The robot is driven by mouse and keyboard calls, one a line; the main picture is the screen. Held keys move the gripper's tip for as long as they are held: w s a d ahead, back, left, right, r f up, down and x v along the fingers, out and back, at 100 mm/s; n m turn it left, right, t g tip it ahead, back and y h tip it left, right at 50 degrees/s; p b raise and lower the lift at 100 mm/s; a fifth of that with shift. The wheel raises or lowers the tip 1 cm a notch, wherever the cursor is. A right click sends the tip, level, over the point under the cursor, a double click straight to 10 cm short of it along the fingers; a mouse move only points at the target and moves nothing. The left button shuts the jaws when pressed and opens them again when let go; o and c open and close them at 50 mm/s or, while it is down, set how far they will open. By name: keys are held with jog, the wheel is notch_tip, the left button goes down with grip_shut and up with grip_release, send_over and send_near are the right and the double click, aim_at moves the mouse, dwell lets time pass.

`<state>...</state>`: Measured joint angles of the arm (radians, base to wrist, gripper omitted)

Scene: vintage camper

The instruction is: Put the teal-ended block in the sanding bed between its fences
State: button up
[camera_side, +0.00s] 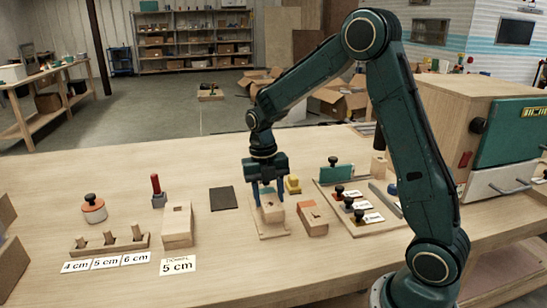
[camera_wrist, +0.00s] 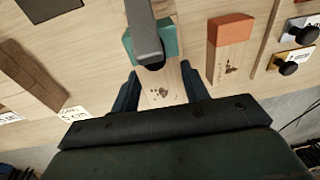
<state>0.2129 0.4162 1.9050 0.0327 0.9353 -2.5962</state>
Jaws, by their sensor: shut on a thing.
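The teal-ended block (camera_wrist: 160,92) is between the two fingers of my gripper (camera_wrist: 160,88) in the wrist view, its teal end (camera_wrist: 168,42) pointing away and its wood face marked with a dark patch. A dark grey bar (camera_wrist: 145,30) covers part of the teal end. I cannot make out the fences, or whether the block touches the board.
An orange-ended block (camera_side: 312,218) lies close on the right. A yellow piece (camera_side: 293,185) is just behind. A tray (camera_side: 367,228) with black-knobbed pieces stands further right. A drilled wooden block (camera_side: 177,226) and dark sheet (camera_side: 222,198) are on the left.

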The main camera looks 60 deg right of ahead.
aim_at(268, 198)
jog(key=shift+f, duration=1.65)
jog(key=o, duration=1.4)
jog(key=shift+f, duration=0.1)
jog(key=shift+o, duration=0.2)
jog(key=r, duration=0.4)
jog(key=w+r, duration=0.1)
jog(key=r, duration=0.7)
jog(key=shift+w+r, duration=0.1)
jog(key=shift+w, duration=0.05)
